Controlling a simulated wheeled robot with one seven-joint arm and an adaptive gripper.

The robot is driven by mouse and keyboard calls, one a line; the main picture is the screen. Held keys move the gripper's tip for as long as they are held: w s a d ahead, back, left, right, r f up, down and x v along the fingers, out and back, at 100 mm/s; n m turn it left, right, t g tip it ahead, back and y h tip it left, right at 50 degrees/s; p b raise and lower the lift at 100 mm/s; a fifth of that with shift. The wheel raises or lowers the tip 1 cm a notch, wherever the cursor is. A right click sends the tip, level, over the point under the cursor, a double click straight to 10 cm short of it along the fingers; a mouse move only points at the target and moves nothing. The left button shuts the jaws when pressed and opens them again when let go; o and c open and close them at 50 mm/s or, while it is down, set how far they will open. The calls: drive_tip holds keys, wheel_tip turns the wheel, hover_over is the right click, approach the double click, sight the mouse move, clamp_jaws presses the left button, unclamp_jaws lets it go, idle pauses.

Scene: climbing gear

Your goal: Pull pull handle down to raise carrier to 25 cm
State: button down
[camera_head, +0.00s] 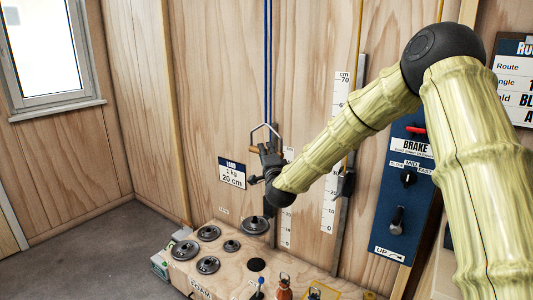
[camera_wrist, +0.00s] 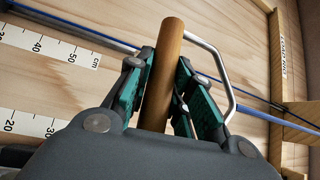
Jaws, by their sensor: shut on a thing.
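The pull handle, a brown wooden bar (camera_wrist: 165,60) with a bent metal bail (camera_wrist: 225,65), is between my gripper's green-padded fingers (camera_wrist: 166,85) in the wrist view. My gripper (camera_head: 266,148) is shut on the bar. In the head view the metal bail (camera_head: 264,128) shows just above my gripper, below the blue ropes (camera_head: 268,60). A dark disc (camera_head: 254,225) stands by the left scale (camera_head: 286,225); I cannot tell whether it belongs to the carrier.
A sign (camera_head: 231,173) reads load 1 kg, 20 cm. Several dark weight discs (camera_head: 208,265) lie on the wooden bench (camera_head: 225,249). A blue brake panel (camera_head: 405,215) with knobs is on the wall at right. Small bottles (camera_head: 284,286) stand at the bench's front.

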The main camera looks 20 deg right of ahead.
drive_tip(key=c, duration=1.4)
unclamp_jaws()
drive_tip(key=shift+s+f, duration=0.1)
drive_tip(key=shift+f, duration=0.15)
drive_tip(key=shift+o, duration=0.7)
drive_tip(key=shift+r, duration=0.15)
drive_tip(key=s+a+f, duration=0.1)
drive_tip(key=s, duration=1)
drive_tip(key=shift+s+a+f, duration=0.2)
drive_tip(key=shift+s+f, duration=0.15)
